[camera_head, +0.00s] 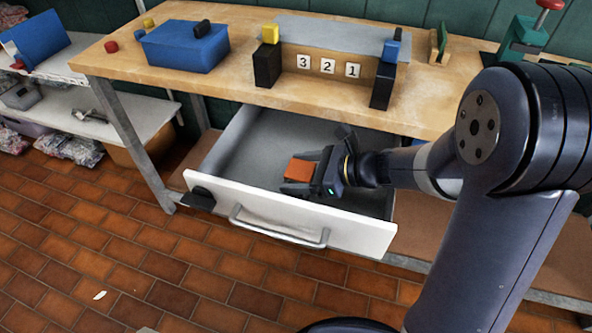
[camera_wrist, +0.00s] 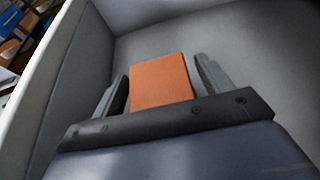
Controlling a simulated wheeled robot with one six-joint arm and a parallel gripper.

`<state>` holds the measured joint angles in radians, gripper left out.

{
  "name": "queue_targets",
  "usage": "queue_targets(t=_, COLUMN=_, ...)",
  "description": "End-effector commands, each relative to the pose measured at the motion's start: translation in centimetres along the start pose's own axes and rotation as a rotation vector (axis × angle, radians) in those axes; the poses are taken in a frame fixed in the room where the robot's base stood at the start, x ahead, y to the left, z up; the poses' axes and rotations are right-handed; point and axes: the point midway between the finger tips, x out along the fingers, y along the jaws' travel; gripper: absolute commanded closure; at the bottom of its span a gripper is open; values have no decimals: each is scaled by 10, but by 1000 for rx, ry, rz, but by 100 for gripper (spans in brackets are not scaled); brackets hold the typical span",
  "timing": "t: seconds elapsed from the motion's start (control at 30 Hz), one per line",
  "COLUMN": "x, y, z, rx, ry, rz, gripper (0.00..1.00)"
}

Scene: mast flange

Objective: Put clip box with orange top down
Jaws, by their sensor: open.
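The clip box with the orange top (camera_head: 299,170) is inside the open drawer (camera_head: 240,151), near the drawer's front side. My gripper (camera_head: 297,186) is at the box, reaching in from the right. In the wrist view the orange top (camera_wrist: 160,82) lies between the two fingers of my gripper (camera_wrist: 163,88). The fingers are open, with a narrow gap on each side of the box. The lower part of the box is hidden. I cannot tell whether it rests fully on the drawer floor.
The drawer's white front (camera_head: 285,218) with its handle (camera_head: 278,228) stands pulled out below the wooden workbench (camera_head: 240,85). On the bench are a blue box (camera_head: 186,48), a stand with number tiles (camera_head: 328,66) and a green vise (camera_head: 524,38). Much of the drawer's left and back floor is clear.

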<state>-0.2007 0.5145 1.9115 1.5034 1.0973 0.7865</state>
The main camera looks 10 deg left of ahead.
Motion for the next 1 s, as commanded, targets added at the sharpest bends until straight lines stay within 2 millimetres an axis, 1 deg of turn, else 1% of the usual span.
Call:
queue_targets(t=0.03, x=-10, y=-1, z=2, rx=2, ry=-1, rz=-5, gripper=26)
queue_targets(t=0.3, x=-64, y=-1, z=2, rx=3, ry=-1, rz=-6, gripper=26)
queue_targets(t=0.5, x=-96, y=-1, z=1, rx=2, ry=-1, rz=-4, gripper=26)
queue_targets(t=0.6, x=-105, y=-1, z=1, rx=2, ry=-1, rz=-4, gripper=26)
queue_targets(t=0.7, x=-110, y=0, z=0, rx=1, ry=-1, rz=-1, gripper=26)
queue_targets(t=1.0, x=-112, y=0, z=0, rx=1, ry=-1, rz=0, gripper=26)
